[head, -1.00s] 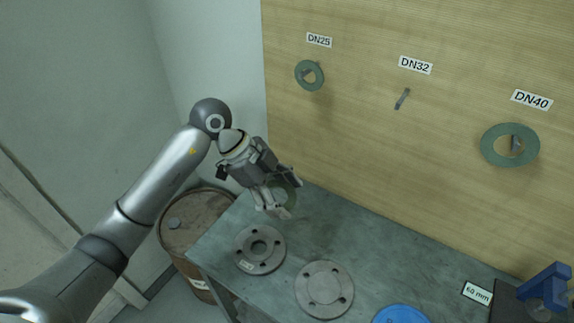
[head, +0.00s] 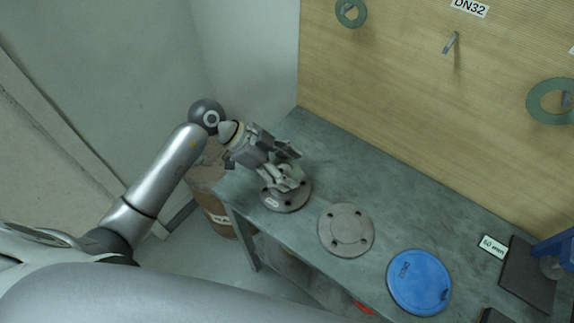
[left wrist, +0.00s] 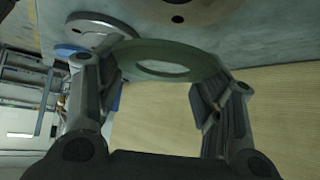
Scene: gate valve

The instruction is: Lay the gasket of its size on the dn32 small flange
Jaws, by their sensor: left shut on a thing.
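My left gripper (head: 287,180) is shut on a green ring gasket, which shows between its fingers in the left wrist view (left wrist: 160,49). In the head view, the gripper mostly hides the gasket. The gripper is over the grey small flange (head: 290,204) at the table's left end and covers its middle. The flange carries a small label, too small to read. Its bolt-holed face is partly at the top of the left wrist view (left wrist: 190,10). The gasket appears apart from it there. The DN32 hook (head: 451,43) on the board is empty. My right gripper is not in view.
A grey disc with bolt holes (head: 346,230) and a blue round cover (head: 420,283) lie along the table (head: 350,170). Green gaskets hang on the neighbouring hooks (head: 351,13). A rusty barrel (head: 205,180) stands beside the table's left end. The table's back strip is clear.

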